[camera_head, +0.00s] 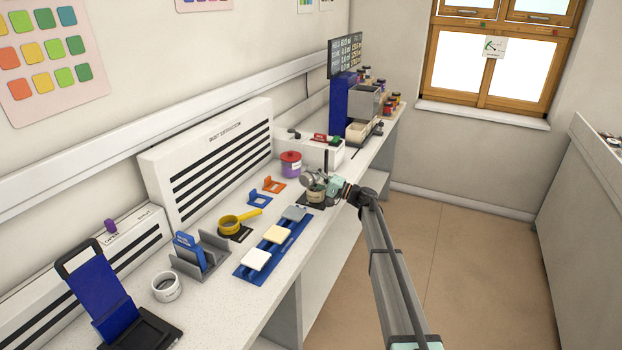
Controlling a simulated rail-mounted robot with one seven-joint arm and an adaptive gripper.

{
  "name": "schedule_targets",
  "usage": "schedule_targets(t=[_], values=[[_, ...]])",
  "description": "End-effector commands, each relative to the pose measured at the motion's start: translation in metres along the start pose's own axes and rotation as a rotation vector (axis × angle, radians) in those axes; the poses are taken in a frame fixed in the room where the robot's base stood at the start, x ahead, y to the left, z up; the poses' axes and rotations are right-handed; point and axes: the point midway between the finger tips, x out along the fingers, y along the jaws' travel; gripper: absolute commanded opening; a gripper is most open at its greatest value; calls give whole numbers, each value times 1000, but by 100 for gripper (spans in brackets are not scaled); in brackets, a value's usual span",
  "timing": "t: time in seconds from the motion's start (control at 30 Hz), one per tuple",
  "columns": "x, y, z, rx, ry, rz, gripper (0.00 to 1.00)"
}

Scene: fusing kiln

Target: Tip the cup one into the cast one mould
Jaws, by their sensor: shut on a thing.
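My gripper (316,184) is at the far part of the bench, shut on a small beige cup (316,196) with a pale label. The cup looks upright over a dark square pad; I cannot tell whether it touches the pad. Its label is too small to read, and the fingers partly hide it. No readable label tells which thing is the cast one mould. The rack is left of and in front of my gripper.
A yellow ladle (231,226), a grey holder (213,253) and a white round pot (166,288) stand left of the rack. A white dust extractor (215,160) lines the wall.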

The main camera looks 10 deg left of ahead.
Motion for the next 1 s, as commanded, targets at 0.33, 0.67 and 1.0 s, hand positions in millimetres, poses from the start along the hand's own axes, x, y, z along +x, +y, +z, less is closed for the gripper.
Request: schedule_targets(t=[0.33,0.67,1.0], values=[[0,-1,0,3,2,-2,18],[-1,0,-2,34,15,-15,18],[-1,-1,-2,45,19,-20,18]])
